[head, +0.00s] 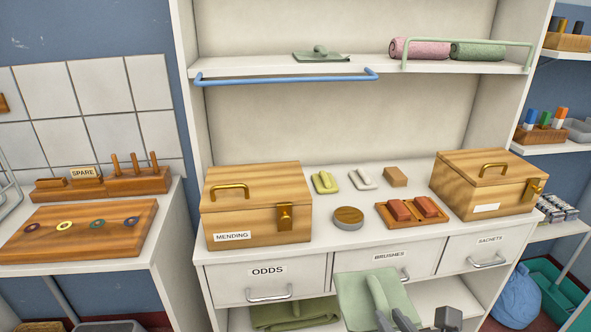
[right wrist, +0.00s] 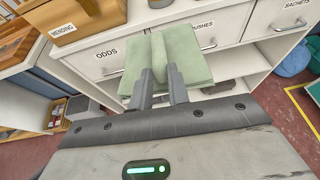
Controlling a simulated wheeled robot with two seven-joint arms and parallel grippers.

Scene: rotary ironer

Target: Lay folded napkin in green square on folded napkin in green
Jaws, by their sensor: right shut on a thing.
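A pale green folded napkin (head: 362,297), flat and square with a raised ridge, is held in front of the drawers. It also shows in the right wrist view (right wrist: 190,60). My right gripper (right wrist: 160,80) is shut on its ridge, which stands between the two fingers; in the head view its fingers (head: 397,318) are at the bottom edge. A darker green folded piece (head: 321,57) with a raised middle lies on the upper shelf, left of the rolled towels. A larger olive-green folded cloth (head: 295,314) lies on the low shelf under the drawers. My left gripper is not in view.
A blue rail (head: 287,77) fronts the upper shelf's left part; a green rail (head: 467,43) guards pink and green rolls at right. The counter holds a mending box (head: 257,205), another wooden box (head: 488,183), brushes and a round tin (head: 348,217). Drawer handles project below.

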